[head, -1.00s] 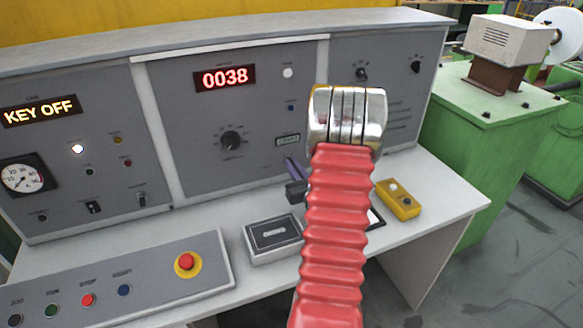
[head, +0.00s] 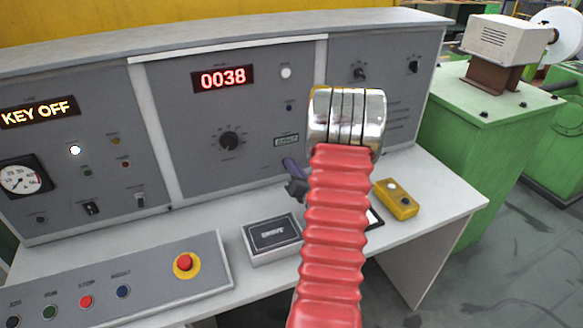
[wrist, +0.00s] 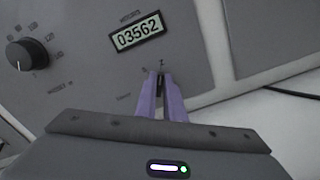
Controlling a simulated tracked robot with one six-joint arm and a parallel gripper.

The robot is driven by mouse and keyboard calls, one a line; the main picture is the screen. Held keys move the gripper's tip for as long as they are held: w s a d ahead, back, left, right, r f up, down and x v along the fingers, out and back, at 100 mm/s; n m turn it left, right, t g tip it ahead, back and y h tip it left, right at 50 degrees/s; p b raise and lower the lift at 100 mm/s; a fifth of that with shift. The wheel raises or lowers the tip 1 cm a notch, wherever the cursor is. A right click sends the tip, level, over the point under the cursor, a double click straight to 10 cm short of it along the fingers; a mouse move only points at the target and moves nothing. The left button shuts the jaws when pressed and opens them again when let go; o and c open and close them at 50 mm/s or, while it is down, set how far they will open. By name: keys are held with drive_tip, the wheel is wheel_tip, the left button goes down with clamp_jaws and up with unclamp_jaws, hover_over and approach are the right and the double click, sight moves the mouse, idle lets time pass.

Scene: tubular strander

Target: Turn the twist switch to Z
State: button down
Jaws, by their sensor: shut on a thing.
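The twist switch (wrist: 160,84) is a small dark knob on the grey panel below the counter display. In the wrist view it is mostly hidden between the two purple fingers of my gripper (wrist: 161,80), which are shut on it. A faint label lies to the left of the fingers. In the head view my gripper (head: 292,168) reaches the lower right of the middle panel, and the switch is hidden there.
The counter (wrist: 138,34) reads 03562. A larger black dial (head: 229,141) is to the left on the same panel. On the desk are a dark-topped box (head: 272,234), a yellow box (head: 397,199) and a red emergency button (head: 184,262).

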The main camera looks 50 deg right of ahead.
drive_tip(key=shift+w+a+f, duration=0.1)
drive_tip(key=shift+a+f, duration=0.05)
drive_tip(key=shift+a, duration=0.05)
drive_tip(key=c, duration=2.2)
unclamp_jaws()
drive_tip(key=o, duration=0.3)
drive_tip(key=shift+d, duration=0.15)
drive_tip(key=shift+o, duration=0.2)
drive_tip(key=v, duration=1.4)
